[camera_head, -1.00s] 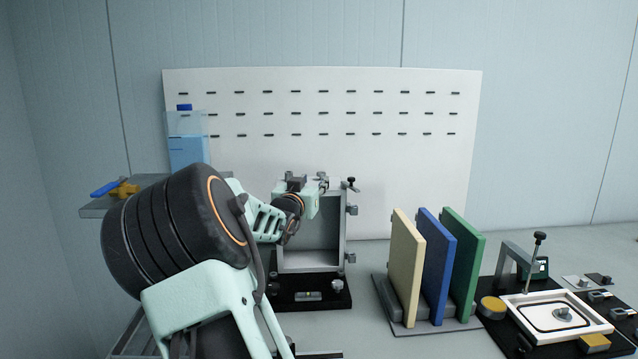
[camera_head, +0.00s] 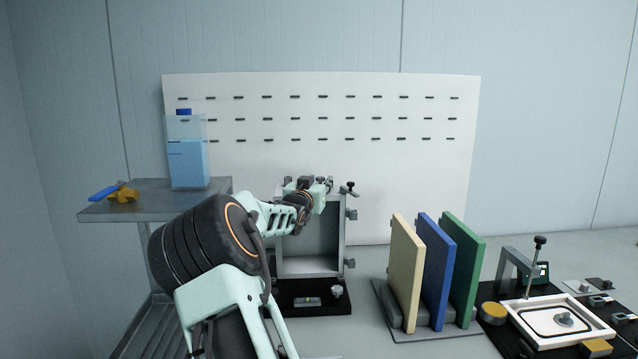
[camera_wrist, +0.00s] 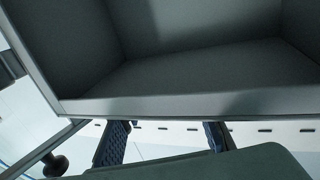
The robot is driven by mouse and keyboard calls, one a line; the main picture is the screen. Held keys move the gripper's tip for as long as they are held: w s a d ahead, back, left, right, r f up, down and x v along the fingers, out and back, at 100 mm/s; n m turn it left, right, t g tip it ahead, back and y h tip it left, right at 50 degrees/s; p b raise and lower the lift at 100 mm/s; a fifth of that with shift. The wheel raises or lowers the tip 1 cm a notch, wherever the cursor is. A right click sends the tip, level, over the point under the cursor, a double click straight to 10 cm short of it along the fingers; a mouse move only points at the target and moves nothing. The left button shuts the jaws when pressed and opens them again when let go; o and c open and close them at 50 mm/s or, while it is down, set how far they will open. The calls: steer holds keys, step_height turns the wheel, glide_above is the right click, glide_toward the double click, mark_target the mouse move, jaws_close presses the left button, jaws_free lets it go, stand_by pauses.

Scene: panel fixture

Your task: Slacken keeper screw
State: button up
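An open-fronted grey box fixture (camera_head: 312,266) stands on a black base behind my arm. A black-headed screw (camera_head: 347,189) sticks up at its top right corner. A similar dark knob (camera_wrist: 55,166) shows at lower left in the wrist view. A grey knob (camera_head: 337,291) sits on the base's right side. I cannot tell for certain which one is the keeper screw. My gripper (camera_head: 325,182) is at the top of the box, just left of the black-headed screw. In the wrist view its two blue-grey fingers (camera_wrist: 163,132) are wide apart with nothing seen between them; their tips are hidden by the box edge.
Grey lugs (camera_head: 351,214) project from the box's right side. Cream, blue and green panels (camera_head: 437,270) stand in a rack to the right. A gasket frame fixture (camera_head: 555,318) lies farther right.

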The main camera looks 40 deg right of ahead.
jaws_close()
steer(key=b, duration=0.3)
steer(key=shift+f, duration=0.4)
steer(key=n+t+y+b, duration=0.1)
steer(key=b, duration=0.2)
steer(key=t+y+b, duration=0.1)
steer(key=b, duration=0.2)
steer(key=shift+s+d+f+n+b, duration=0.15)
steer(key=shift+f+n+b, duration=0.1)
steer(key=shift+n+b, duration=0.15)
steer(key=shift+d+n+t+y+b, duration=0.1)
steer(key=shift+n+t+y+b, duration=0.3)
steer(key=shift+b, duration=0.4)
steer(key=shift+d+n+y, duration=0.15)
steer(key=shift+n+y, duration=0.15)
steer(key=shift+y, duration=0.2)
steer(key=shift+s+d+r+n+t+y+p, duration=0.1)
steer(key=shift+s+r+n+t+y+p, duration=0.05)
steer(key=shift+n+t+y+p, duration=0.4)
steer(key=shift+r+y+p, duration=0.1)
steer(key=shift+y+p, duration=0.35)
steer(key=shift+p, duration=0.1)
steer(key=shift+a, duration=0.2)
